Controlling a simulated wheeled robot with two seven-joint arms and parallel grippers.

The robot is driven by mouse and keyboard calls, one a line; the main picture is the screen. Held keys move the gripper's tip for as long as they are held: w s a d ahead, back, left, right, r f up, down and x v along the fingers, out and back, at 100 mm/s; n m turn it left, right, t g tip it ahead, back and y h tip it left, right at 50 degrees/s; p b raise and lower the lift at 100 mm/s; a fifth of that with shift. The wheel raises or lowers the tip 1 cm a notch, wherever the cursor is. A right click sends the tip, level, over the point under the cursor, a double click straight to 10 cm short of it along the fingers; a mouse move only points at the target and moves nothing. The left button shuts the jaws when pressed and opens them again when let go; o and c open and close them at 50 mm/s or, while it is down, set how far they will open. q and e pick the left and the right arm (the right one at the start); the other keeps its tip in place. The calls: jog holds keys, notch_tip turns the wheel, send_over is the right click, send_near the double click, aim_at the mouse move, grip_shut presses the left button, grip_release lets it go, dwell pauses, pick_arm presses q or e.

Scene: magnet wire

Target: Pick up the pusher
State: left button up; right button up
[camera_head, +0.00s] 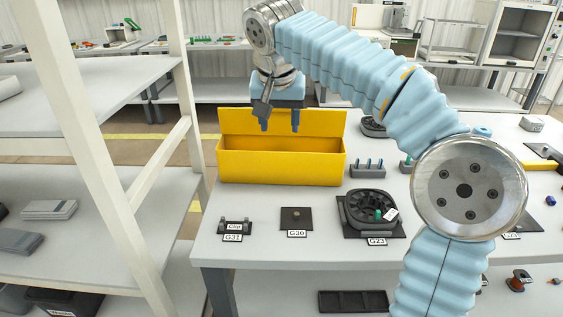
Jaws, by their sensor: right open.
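My right arm reaches over the table from the right. My right gripper (280,126) points down with its two blue fingers apart and nothing between them. It shows in front of the back part of the yellow bin (280,167). I cannot tell for sure which thing is the pusher. A small grey rack (367,172) with a few upright blue-tipped pins stands right of the bin. A dark square plate with a small knob (296,217) lies at the label G30. A black clip piece (235,226) sits at the label G31. My left gripper is not in view.
My right arm hides much of the table's right side. A white shelf rack (150,200) stands close on the left. The table's front left corner is clear.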

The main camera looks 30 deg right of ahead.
jog(key=x, duration=1.1)
jog(key=shift+w+d+r+b, duration=0.1)
jog(key=shift+w+r+b, duration=0.1)
jog(key=shift+b, duration=0.2)
jog(key=shift+c, duration=0.3)
grip_shut()
